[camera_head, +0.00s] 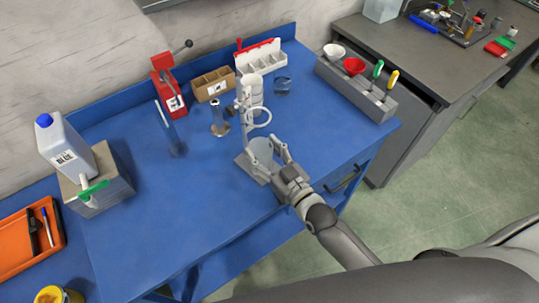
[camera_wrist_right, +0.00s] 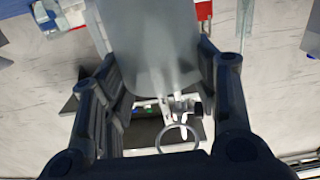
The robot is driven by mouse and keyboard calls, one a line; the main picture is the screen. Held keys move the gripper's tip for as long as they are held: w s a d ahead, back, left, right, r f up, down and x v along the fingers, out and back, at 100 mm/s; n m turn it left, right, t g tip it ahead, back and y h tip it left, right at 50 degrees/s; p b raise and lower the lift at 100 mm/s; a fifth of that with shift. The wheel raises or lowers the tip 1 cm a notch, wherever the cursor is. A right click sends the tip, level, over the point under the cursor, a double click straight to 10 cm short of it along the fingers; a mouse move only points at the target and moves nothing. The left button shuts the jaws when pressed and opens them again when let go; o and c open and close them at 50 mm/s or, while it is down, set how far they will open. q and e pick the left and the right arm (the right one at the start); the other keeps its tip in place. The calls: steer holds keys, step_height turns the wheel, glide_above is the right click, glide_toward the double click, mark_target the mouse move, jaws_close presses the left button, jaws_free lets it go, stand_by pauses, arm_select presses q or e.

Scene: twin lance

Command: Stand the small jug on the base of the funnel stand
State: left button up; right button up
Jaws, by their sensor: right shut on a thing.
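The small jug (camera_head: 262,149) is a pale grey vessel in the head view. My right gripper (camera_head: 266,156) is shut on it. In the wrist view the jug (camera_wrist_right: 160,60) fills the space between the two dark fingers. The funnel stand (camera_head: 240,105) has a white upright and a ring (camera_head: 260,117) above and behind the jug; the ring also shows in the wrist view (camera_wrist_right: 178,138). My left gripper is not in view.
A grey rack (camera_head: 355,90) with funnels stands right. The blue table (camera_head: 190,205) is clear at the front.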

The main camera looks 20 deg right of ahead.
steer(key=shift+w+a, duration=0.15)
steer(key=shift+w, duration=0.05)
steer(key=o, duration=1.1)
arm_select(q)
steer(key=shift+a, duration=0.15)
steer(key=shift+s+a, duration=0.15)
arm_select(e)
steer(key=shift+s, duration=0.1)
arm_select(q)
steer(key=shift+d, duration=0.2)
arm_select(e)
steer(key=v, duration=1.2)
